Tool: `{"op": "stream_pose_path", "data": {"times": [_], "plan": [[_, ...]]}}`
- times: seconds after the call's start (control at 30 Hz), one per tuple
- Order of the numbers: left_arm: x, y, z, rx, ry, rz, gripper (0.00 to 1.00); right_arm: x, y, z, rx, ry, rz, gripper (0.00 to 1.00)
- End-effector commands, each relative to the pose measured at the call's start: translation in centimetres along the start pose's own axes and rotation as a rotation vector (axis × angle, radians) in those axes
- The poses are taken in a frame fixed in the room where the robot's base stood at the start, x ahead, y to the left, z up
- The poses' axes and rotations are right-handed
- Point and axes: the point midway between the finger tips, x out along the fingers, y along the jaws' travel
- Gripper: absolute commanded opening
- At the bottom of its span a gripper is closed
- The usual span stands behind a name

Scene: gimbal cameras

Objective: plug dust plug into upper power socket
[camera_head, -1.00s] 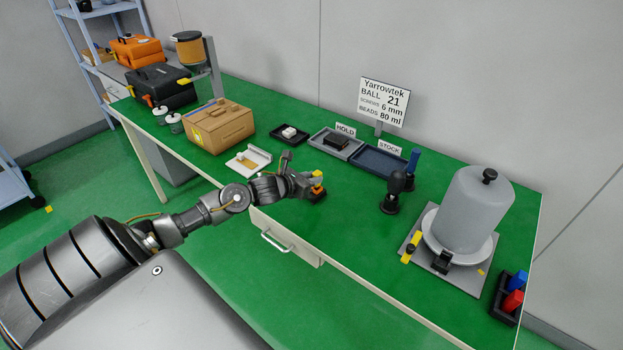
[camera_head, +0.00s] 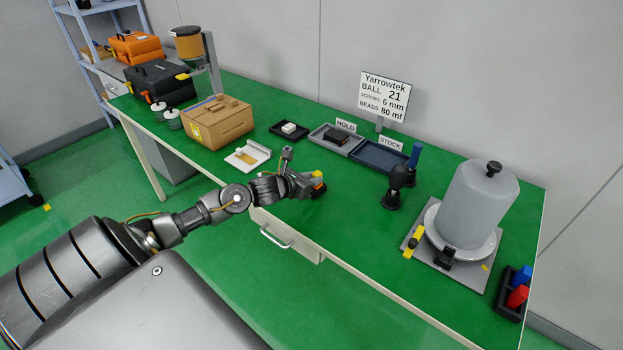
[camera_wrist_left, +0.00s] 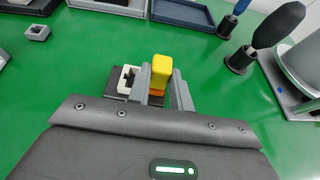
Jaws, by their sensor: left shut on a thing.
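My left gripper (camera_head: 312,184) is over the green bench near its front edge, and it also shows in the left wrist view (camera_wrist_left: 165,88). It is shut on a small yellow piece (camera_wrist_left: 161,68), which looks like the dust plug, with an orange part under it. The yellow top shows between the fingers in the head view (camera_head: 318,174). A dark block with a white socket-like part (camera_wrist_left: 128,79) lies just left of the fingers in the wrist view. The fingers hide where the plug meets the block, so I cannot tell whether it is seated. The right gripper is not in view.
A white holder (camera_head: 248,158) and a cardboard box (camera_head: 216,122) stand left of the gripper. Behind are the HOLD tray (camera_head: 354,148) and STOCK tray (camera_head: 371,161). A dark stand (camera_head: 392,200) and a grey canister (camera_head: 478,205) are to the right. Bench between is clear.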

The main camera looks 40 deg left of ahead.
Motion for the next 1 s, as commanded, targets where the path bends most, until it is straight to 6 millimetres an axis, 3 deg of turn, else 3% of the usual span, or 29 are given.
{"op": "stream_pose_path", "data": {"times": [0.3, 0.33, 0.53, 0.83, 1.0], "plan": [[0.1, 0.0, -0.3, 0.0, 0.003, 0.0, 0.0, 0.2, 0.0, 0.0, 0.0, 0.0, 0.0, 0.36], [0.1, 0.0, -0.3, 0.0, 0.004, 0.0, 0.22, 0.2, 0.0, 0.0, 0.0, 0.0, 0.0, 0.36], [0.1, 0.0, -0.3, 0.0, 0.003, 0.0, 0.46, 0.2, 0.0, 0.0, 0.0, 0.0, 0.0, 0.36], [-0.2, 0.0, -0.2, 0.001, 0.002, 0.0, 0.46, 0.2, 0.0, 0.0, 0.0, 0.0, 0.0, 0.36], [-2.2, 0.0, -0.5, 0.005, 0.003, -0.001, 0.46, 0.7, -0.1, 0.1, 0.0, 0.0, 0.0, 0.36]]}}
